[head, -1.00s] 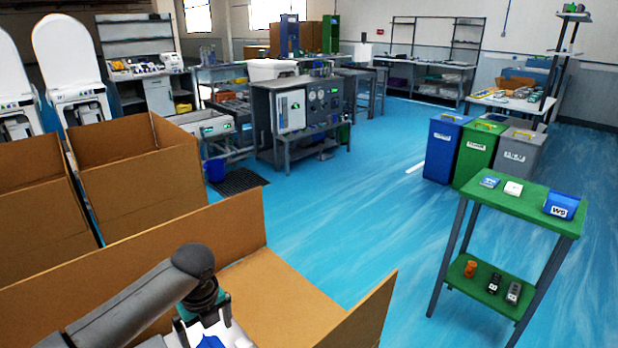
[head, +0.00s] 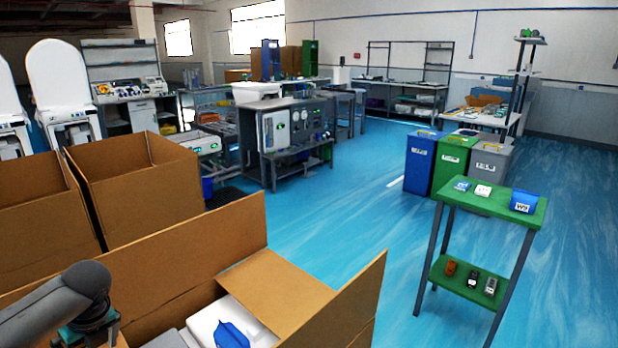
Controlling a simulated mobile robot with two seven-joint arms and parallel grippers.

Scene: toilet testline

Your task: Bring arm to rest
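My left arm comes in at the lower left, and its dark wrist and teal-banded gripper (head: 92,332) are cut by the bottom edge. Its fingertips are hidden, so I cannot tell whether it is open or shut. It is over the left part of an open cardboard box (head: 297,293) in front of me. In the box lies a white item with a blue piece (head: 230,334) on it, to the right of the gripper and apart from it. My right gripper is not in view.
Two more cardboard boxes (head: 140,203) stand at the left, with white toilets (head: 62,95) behind. A green two-level table (head: 487,208) stands at the right with small items on it. Blue, green and grey bins (head: 433,160) are behind it. The blue floor between is clear.

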